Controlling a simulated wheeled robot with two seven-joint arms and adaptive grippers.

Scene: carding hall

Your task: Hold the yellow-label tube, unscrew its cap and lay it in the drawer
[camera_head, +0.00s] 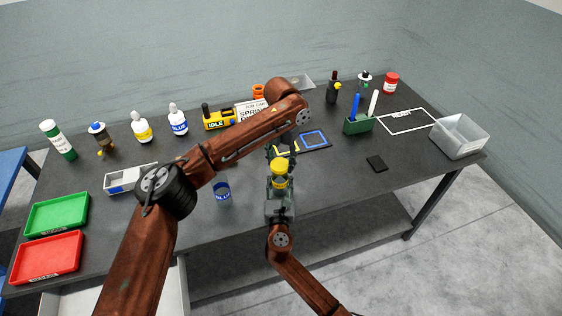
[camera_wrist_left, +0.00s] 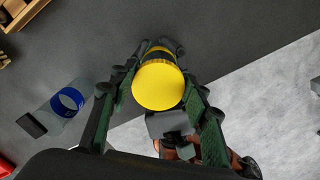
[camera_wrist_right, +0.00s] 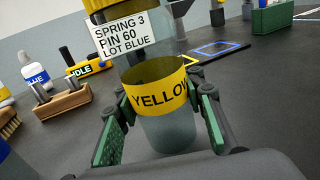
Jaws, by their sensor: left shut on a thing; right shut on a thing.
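The yellow-label tube (camera_wrist_right: 165,100) is clear, with a yellow band lettered YELLOW. My right gripper (camera_wrist_right: 160,105) is shut on it around the label, over the table's front part. The yellow cap (camera_wrist_left: 158,85) sits at the tube's top end and also shows in the head view (camera_head: 279,166). My left gripper (camera_wrist_left: 158,70) is shut on the cap, one finger on each side. Whether the cap's thread is still engaged cannot be seen. The drawer (camera_head: 176,285) shows as a pale open box below the table's front edge, partly hidden by my left arm.
A blue-label tube (camera_head: 222,192) stands left of my grippers. Green (camera_head: 58,212) and red (camera_head: 47,257) trays lie at the left, a grey box (camera_head: 128,178) behind them. Bottles and a job card (camera_head: 250,108) line the back. A clear bin (camera_head: 460,137) stands at the right.

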